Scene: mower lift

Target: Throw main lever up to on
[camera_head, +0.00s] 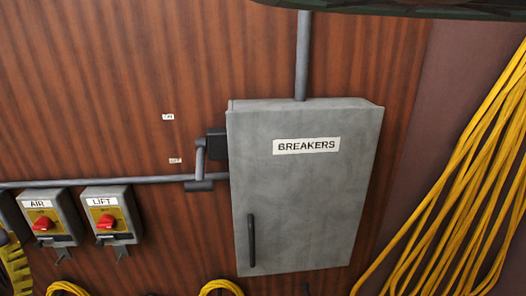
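The main lever (199,172) is a grey cranked handle on the left side of the grey breaker box (310,210). It joins a dark block at the box's side and hangs down, its grip at the bottom, in front of the horizontal conduit. Two small white labels are on the wood wall left of it: an upper one (168,117) and a lower one (175,160), both too small to read surely. The lever's grip is below both labels. The box is labelled BREAKERS and its door, with a black handle (251,240), is shut. My gripper is not in view.
Left of the box are the AIR switch box (50,218) and LIFT switch box (110,215) with red knobs. A conduit (90,182) runs above them. Yellow cables (460,190) hang at the right. The wall above the lever is clear.

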